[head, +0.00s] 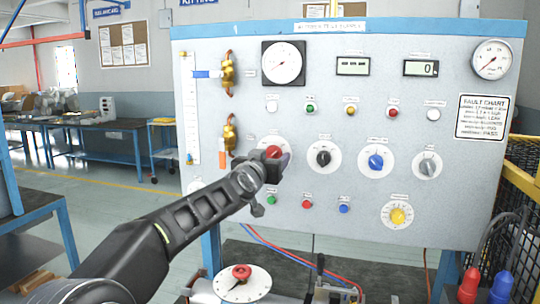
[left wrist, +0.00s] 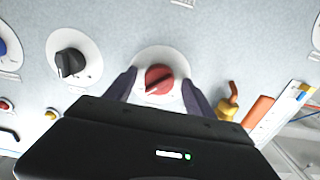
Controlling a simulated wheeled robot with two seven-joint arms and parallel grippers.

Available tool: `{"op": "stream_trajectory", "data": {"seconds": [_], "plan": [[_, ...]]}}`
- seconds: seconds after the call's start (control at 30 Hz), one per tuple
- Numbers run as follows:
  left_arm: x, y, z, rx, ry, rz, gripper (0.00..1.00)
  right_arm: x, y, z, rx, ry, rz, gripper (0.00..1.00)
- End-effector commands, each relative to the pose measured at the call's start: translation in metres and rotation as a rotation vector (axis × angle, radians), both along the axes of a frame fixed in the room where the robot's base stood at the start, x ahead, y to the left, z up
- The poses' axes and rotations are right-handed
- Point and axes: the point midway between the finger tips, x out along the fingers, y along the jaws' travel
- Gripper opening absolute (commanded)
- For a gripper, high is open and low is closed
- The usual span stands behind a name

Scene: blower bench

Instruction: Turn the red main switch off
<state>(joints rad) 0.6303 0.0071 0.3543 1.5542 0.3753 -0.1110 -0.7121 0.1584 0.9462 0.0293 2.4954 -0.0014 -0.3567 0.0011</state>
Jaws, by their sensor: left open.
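The red switch knob (head: 273,152) sits on a round white plate on the upright grey panel (head: 350,110), partly hidden by my left gripper. It shows whole in the left wrist view (left wrist: 158,80), with a pale pointer line slanting across its face. My left gripper (head: 276,166) is at the panel in front of the knob. In the left wrist view its two dark fingers (left wrist: 159,90) are open, one on each side of the knob. I cannot tell whether they touch it. My right gripper is not in view.
A black knob (head: 323,158), a blue knob (head: 376,162) and a grey knob (head: 428,166) follow to the right in the same row. A yellow knob (head: 398,215) and small buttons are below. Brass valves (head: 229,135) are at left. A red-knobbed dial (head: 240,285) lies below the panel.

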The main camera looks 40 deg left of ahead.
Motion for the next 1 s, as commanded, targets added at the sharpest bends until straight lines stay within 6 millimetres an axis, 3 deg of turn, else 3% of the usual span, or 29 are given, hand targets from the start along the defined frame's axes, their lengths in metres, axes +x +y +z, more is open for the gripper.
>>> {"op": "stream_trajectory", "data": {"seconds": [0.13,0.87,1.0], "plan": [[-0.0003,-0.0002,-0.0003,0.000,0.000,0.000,0.63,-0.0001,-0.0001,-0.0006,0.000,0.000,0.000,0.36],[-0.0005,-0.0005,0.0000,0.000,0.000,0.000,0.04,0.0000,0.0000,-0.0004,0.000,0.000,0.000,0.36],[-0.0005,-0.0005,0.0000,-0.001,0.000,0.000,0.01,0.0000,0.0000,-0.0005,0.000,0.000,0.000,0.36]]}}
